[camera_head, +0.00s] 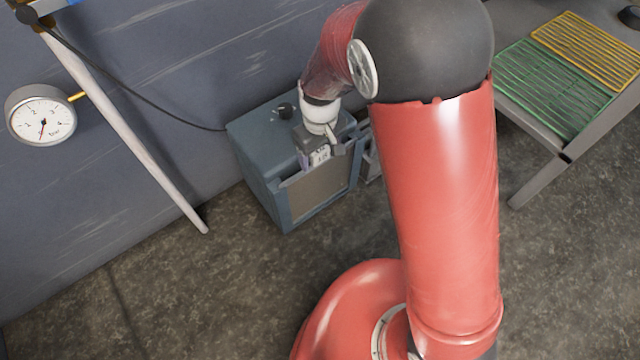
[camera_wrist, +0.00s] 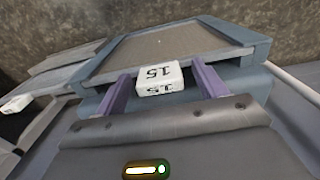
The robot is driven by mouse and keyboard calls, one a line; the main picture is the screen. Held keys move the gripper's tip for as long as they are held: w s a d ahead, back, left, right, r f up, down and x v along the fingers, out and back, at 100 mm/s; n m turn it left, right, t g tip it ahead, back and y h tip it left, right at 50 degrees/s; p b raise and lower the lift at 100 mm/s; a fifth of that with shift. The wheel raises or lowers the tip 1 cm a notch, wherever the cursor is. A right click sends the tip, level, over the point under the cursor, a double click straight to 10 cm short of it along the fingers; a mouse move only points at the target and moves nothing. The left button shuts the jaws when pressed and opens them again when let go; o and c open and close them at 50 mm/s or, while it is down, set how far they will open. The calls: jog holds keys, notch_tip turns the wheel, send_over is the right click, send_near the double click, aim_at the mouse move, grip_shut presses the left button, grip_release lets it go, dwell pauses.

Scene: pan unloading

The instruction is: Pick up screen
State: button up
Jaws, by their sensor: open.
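A tan, flat panel in a blue-grey frame, which looks like the screen (camera_head: 322,190), is at the front of a blue-grey box (camera_head: 257,143). The same panel (camera_wrist: 160,47) shows in the wrist view beyond the fingers. A white tag marked 15 (camera_wrist: 152,78) sits at its near edge. My gripper (camera_wrist: 162,80) has two purple fingers, one on each side of the tag, with visible gaps. It is open and holds nothing. In the head view my gripper (camera_head: 319,160) is over the top edge of the panel, partly hidden by my wrist.
A second framed unit (camera_wrist: 68,70) stands beside the panel, with another white tag (camera_wrist: 15,104). A table at right carries a green rack (camera_head: 553,88) and a yellow rack (camera_head: 588,45). A pressure gauge (camera_head: 41,115) and a pale slanted pole (camera_head: 125,130) are at left. The floor in front is clear.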

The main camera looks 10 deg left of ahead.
jog(key=c, duration=1.1)
jog(key=shift+r, duration=0.15)
